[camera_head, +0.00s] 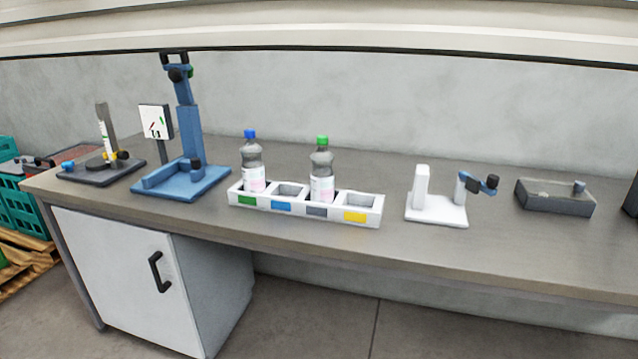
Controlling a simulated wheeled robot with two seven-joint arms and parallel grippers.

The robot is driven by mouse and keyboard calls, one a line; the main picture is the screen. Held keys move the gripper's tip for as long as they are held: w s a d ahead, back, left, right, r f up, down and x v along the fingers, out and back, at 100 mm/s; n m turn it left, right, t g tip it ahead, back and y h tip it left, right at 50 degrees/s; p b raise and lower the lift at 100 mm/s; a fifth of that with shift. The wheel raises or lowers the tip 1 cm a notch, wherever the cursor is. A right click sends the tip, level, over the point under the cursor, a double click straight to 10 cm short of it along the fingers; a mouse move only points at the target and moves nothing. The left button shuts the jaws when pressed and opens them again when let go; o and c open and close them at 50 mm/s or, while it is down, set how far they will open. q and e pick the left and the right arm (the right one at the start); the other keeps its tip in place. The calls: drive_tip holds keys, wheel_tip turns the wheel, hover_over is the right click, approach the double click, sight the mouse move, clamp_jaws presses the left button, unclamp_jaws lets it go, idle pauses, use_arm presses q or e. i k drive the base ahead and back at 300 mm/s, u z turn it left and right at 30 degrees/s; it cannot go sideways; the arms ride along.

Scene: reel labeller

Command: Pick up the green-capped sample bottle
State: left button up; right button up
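The green-capped sample bottle (321,172) stands upright in a white rack (305,211) on the bench. It sits in the third compartment from the left, above a grey label. It has a clear body with a pale pink and white label. A similar bottle with a blue cap (253,165) stands in the leftmost compartment, above a green label. The rack's second and fourth compartments look empty. Neither of my grippers shows in this view.
A blue press-like stand (188,150) and a dark-based device (101,168) stand left of the rack. A white fixture (436,208) and a grey open box (556,197) stand to its right. The bench top (330,244) in front of the rack is clear.

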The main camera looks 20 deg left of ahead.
sight(322, 173)
drive_tip(key=u, duration=2.1)
drive_tip(key=i, duration=1.75)
drive_tip(key=z, duration=1.9)
